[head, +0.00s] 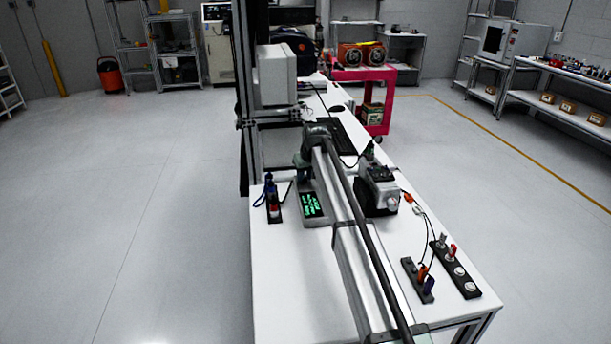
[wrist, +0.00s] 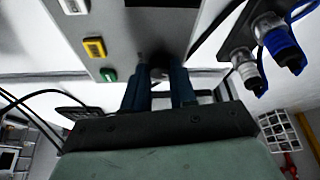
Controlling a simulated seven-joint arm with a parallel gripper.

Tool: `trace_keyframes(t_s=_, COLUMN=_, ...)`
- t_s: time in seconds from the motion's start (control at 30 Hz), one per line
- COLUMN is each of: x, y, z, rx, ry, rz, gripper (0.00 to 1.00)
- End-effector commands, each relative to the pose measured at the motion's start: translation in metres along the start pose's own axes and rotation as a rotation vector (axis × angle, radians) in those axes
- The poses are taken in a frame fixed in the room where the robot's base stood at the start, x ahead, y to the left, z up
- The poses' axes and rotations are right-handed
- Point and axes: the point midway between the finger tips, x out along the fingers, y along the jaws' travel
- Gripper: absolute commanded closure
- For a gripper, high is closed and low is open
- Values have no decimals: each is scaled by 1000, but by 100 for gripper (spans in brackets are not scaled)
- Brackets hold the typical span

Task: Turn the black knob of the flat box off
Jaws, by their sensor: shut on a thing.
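The flat box is light grey and lies on the white table, partly covered by my arm in the head view, where its display (head: 313,204) shows green text. In the wrist view the box's face (wrist: 128,25) fills the upper middle, with a yellow button (wrist: 94,48) and a green button (wrist: 108,75). My gripper (wrist: 158,82) reaches the box's edge with its two dark blue fingers on either side of the black knob (wrist: 158,72), shut on it. The knob is mostly hidden between the fingers, and its setting cannot be read. In the head view the fingers (head: 304,175) are small.
A grey and black motor unit (head: 379,190) stands to the right. Two more connector strips (head: 455,267) (head: 418,280) lie at the front right. A keyboard (head: 342,138) lies farther back.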

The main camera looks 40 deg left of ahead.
Motion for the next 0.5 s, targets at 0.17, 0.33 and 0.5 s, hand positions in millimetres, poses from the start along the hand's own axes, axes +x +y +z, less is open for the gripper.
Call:
trace_keyframes(t_s=0.17, x=0, y=-2, z=0, rx=134, ry=0, rz=57, gripper=100)
trace_keyframes(t_s=0.33, x=0, y=-2, z=0, rx=244, ry=0, rz=102, gripper=100)
trace_keyframes(t_s=0.5, x=0, y=-3, z=0, rx=324, ry=0, rz=136, gripper=100)
